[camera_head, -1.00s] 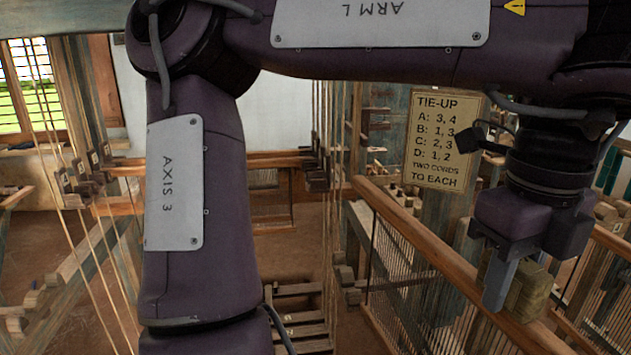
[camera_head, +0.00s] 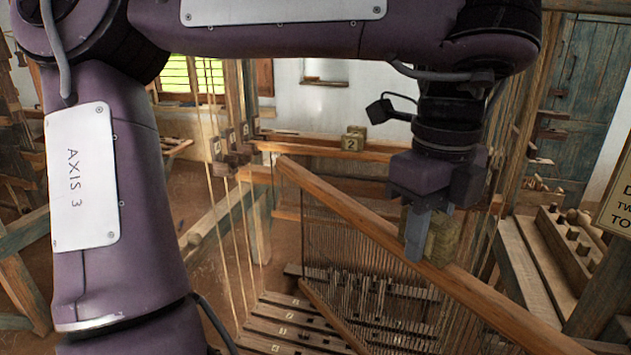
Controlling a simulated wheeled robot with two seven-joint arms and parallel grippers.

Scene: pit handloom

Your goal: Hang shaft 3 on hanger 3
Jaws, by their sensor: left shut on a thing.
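My left gripper (camera_head: 428,240) is shut on a yellowish wooden block (camera_head: 444,238) on top of a long wooden bar. This bar (camera_head: 345,208) looks like the top of the shaft and slants from centre left down to the lower right. Thin heddles (camera_head: 345,245) hang below it, with a lower bar (camera_head: 325,318) under them. No number on the held block is readable. Small tagged wooden hangers (camera_head: 232,155) hang on cords left of the shaft's far end, apart from it; I cannot tell which is hanger 3. My right gripper is not in view.
A block marked 2 (camera_head: 352,143) sits on a beam behind the shaft. Treadles (camera_head: 280,335) lie below. A wooden rack (camera_head: 565,245) stands at right, beside a partly cut-off sign (camera_head: 615,205). Upright cords rise near the hangers.

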